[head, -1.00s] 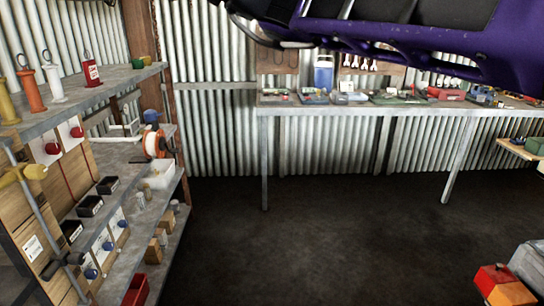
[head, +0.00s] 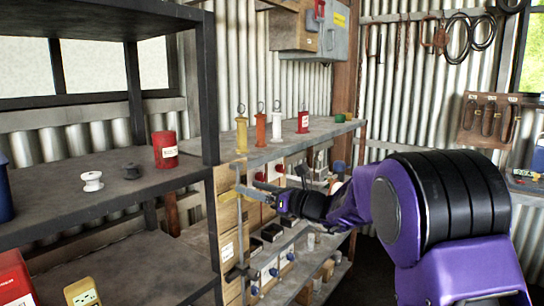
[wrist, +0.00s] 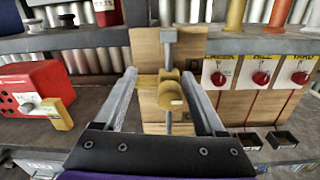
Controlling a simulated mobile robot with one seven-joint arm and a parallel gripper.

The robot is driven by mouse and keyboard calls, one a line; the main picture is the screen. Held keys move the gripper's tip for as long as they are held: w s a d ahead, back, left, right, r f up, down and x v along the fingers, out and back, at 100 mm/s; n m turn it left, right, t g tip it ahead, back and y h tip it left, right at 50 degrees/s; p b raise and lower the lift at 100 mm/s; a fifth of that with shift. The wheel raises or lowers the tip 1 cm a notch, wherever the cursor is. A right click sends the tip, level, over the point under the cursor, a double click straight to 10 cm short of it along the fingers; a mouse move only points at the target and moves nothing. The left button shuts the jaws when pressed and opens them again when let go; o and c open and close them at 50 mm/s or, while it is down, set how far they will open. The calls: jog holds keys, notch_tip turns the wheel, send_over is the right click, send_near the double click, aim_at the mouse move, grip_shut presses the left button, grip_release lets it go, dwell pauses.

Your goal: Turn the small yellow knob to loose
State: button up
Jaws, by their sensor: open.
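The small yellow knob (wrist: 170,95) sits on a yellow clamp (wrist: 147,81) on an upright grey rod (wrist: 169,45), in front of a wooden board. In the wrist view it lies between my two fingers, with a gap on each side. Which way the knob is turned cannot be told. My gripper (wrist: 160,78) is open and empty around the line of the knob. In the head view my gripper (head: 259,182) is close to the rod (head: 241,225), and the clamp (head: 240,190) is small there. Whether a finger touches it cannot be told.
Red round knobs (wrist: 262,78) on white plates are at the right, with black trays (wrist: 282,139) below. A red box (wrist: 38,88) with a yellow part (wrist: 57,114) stands at the left. Coloured posts (head: 241,131) stand on the shelf above (head: 290,140).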

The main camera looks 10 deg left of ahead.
aim_at(254, 201)
jog(key=w+f, duration=0.2)
jog(key=f, duration=0.1)
jog(key=shift+a, duration=0.35)
jog(key=shift+s+d+r, duration=0.1)
jog(key=shift+s+r, duration=0.2)
jog(key=shift+s, duration=0.05)
jog(key=shift+c, duration=0.8)
jog(key=shift+w+f, duration=0.15)
jog(key=c, duration=0.5)
grip_shut()
